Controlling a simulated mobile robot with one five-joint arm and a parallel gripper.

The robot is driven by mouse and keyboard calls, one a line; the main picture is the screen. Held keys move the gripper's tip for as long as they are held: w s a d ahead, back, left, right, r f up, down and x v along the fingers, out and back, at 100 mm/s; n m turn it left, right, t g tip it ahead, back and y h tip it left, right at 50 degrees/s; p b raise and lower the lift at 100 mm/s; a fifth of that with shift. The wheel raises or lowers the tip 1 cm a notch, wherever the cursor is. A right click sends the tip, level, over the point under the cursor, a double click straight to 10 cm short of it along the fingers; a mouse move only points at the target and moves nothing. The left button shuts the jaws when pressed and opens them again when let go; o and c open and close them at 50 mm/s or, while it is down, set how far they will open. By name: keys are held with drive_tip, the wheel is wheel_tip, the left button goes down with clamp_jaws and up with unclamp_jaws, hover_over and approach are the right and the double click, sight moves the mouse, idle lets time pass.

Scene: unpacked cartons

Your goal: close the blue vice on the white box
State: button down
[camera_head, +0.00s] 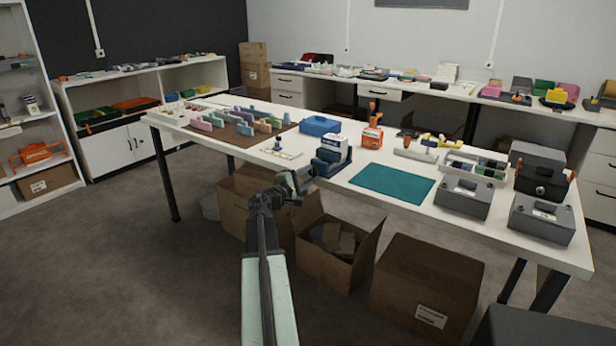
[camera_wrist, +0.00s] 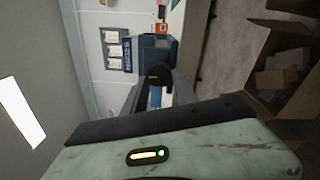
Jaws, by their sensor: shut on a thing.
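The blue vice (camera_head: 328,162) stands at the front edge of the white table, and its blue body also shows in the wrist view (camera_wrist: 154,57). The white box (camera_head: 336,141), with a blue lower part, sits upright at the vice; I cannot tell whether both jaws touch it. My gripper (camera_head: 304,178) is at the vice's near side, just off the table edge. In the wrist view my gripper (camera_wrist: 158,84) is shut on the vice's dark round handle (camera_wrist: 158,71), which partly hides between the fingers.
A teal mat (camera_head: 392,182) lies right of the vice. A blue case (camera_head: 320,125) and an orange tool (camera_head: 372,132) stand behind it. A small white tray (camera_head: 281,153) lies to its left. Open cartons (camera_head: 335,262) stand on the floor below the table, close under my arm.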

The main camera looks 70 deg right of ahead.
drive_tip(key=shift+s+a+f+m, duration=0.1)
drive_tip(key=shift+s+m, duration=0.1)
drive_tip(key=shift+m, duration=0.3)
drive_tip(key=c, duration=1)
unclamp_jaws()
drive_tip(key=shift+w, duration=0.1)
drive_tip(key=shift+a, duration=0.1)
drive_tip(key=v, duration=0.7)
drive_tip(key=shift+a, duration=0.25)
